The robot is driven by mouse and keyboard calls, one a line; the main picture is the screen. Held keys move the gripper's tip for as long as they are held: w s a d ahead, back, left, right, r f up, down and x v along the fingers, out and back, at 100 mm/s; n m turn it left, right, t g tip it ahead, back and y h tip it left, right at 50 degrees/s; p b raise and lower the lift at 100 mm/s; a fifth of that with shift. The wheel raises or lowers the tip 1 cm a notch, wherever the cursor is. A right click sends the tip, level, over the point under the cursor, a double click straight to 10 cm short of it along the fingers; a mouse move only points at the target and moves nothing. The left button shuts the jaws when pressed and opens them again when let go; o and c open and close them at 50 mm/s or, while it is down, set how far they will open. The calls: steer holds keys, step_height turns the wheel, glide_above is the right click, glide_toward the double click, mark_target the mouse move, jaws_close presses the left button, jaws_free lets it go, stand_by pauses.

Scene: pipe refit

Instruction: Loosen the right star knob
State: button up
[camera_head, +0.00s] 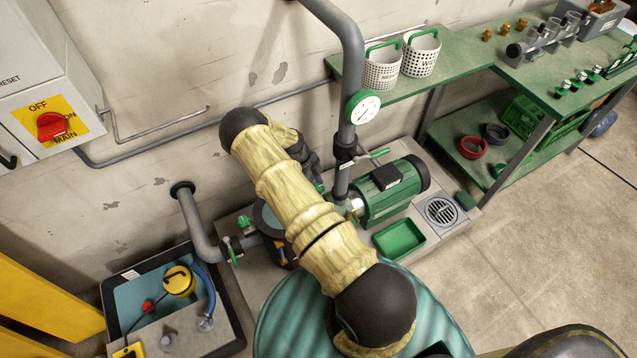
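My arm, in a pale yellow sleeve with dark joints, crosses the middle of the head view and bends back at the wall. My gripper (309,168) is a dark shape beyond the sleeve, pointing down beside the upright grey pipe (343,175). Its fingers are too small and partly hidden to tell open from shut. A small green part (319,187) shows right at its tip; it may be a star knob, but its shape is unclear. Touching or apart cannot be told. A round dark housing (268,216) lies partly behind the sleeve; other knobs there are hidden.
A green motor (388,190) and green tray (399,238) stand right of the pipe. A gauge (363,107) and green lever valve (372,155) are on the pipe. A green-handled valve (234,250) is at left.

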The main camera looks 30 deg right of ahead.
steer(key=shift+r, duration=0.1)
steer(key=shift+s+d, duration=0.1)
steer(key=shift+d, duration=0.1)
steer(key=shift+n, duration=0.4)
steer(key=n+t+h, duration=0.1)
steer(key=n, duration=0.2)
steer(key=shift+a+b, duration=0.1)
steer(key=shift+b, duration=0.2)
steer(key=n+t, duration=0.1)
steer(key=n, duration=0.3)
steer(key=shift+s+r+t, duration=0.1)
steer(key=shift+t, duration=0.3)
steer(key=n+t, duration=0.1)
steer(key=n, duration=0.2)
steer(key=n+t, duration=0.1)
steer(key=n, duration=0.2)
steer(key=shift+s+t, duration=0.15)
steer(key=shift+t, duration=0.15)
steer(key=shift+n+t+y, duration=0.5)
steer(key=shift+n+t, duration=0.1)
steer(key=shift+n, duration=1.5)
